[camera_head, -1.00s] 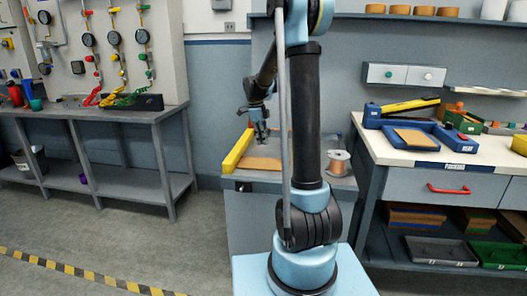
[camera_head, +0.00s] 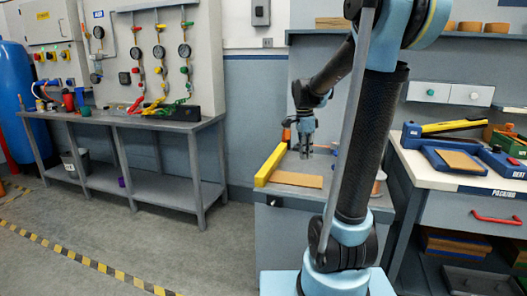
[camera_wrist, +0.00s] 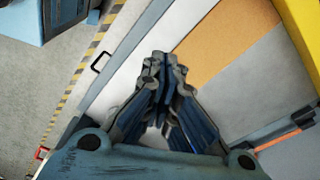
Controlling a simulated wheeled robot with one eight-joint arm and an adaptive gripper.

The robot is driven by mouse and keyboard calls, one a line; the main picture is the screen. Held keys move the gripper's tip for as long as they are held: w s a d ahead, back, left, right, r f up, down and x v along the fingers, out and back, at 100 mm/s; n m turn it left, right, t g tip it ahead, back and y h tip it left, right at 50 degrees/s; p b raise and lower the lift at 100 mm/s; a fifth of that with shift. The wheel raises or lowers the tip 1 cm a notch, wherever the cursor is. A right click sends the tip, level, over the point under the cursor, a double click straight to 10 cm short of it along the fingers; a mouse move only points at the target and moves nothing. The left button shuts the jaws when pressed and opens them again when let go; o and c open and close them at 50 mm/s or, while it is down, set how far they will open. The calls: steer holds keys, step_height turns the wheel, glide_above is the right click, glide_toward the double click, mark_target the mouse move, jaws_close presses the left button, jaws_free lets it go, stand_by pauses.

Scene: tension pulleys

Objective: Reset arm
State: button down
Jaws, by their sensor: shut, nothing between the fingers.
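My gripper (camera_head: 306,149) hangs from my arm above the back of the small grey workbench (camera_head: 296,196) in the head view. In the wrist view my gripper (camera_wrist: 166,68) has its fingers together with nothing between them. A flat brown sheet (camera_head: 297,180) lies on the bench, and it also shows in the wrist view (camera_wrist: 228,37) beyond the fingers. A yellow bar (camera_head: 270,165) runs along the bench's left edge. My arm hides much of the bench's right side, including most of a spool (camera_head: 379,181).
A grey table (camera_head: 150,124) with gauges and coloured valves above it stands at the left. A white-topped packing bench (camera_head: 430,168) with a blue tray (camera_head: 455,163) is at the right. A blue tank (camera_head: 20,90) stands far left. Open floor lies at front left.

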steer(key=s+f+n, duration=0.4)
steer(key=s+n, duration=0.1)
steer(key=s, duration=0.3)
steer(key=s+d+f+n+t, duration=0.1)
steer(key=s+f+n, duration=0.3)
steer(key=s, duration=0.4)
steer(key=s+d+f+n+t+y, duration=0.1)
steer(key=s+f+n, duration=0.3)
steer(key=s+n, duration=0.3)
steer(key=shift+s, duration=1)
